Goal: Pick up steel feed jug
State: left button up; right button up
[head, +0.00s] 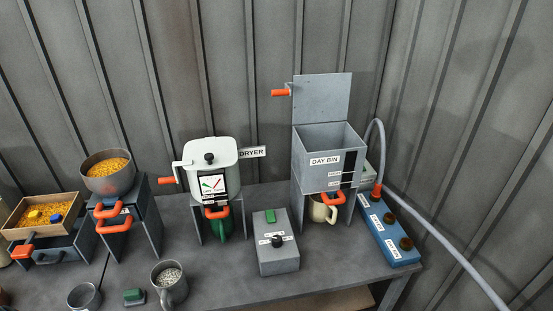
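A grey metal jug (164,301) with a handle, the likely steel feed jug, stands at the front of the bench, left of centre. It holds pale grey pellets (170,277). Its base is near the lower edge of the picture. A smaller, dark grey cup (84,304) stands to its left, partly cut off by the lower edge. A cream jug (320,211) sits under the day bin, and a green jug (222,230) sits under the dryer; both are partly hidden. Neither of my grippers shows in the head view.
A green-topped block (134,297) lies between cup and jug. The dryer (209,158), grey control box (277,256), day bin (312,165) with raised lid, and blue port strip (387,232) with hose stand behind and right. A pellet bowl (105,186) is left.

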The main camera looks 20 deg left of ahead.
aim_at(168, 278)
jog(key=j+u, duration=0.1)
jog(key=u, duration=0.7)
jog(key=i+j+u, duration=0.1)
jog(key=u, duration=0.75)
jog(key=i+j, duration=0.05)
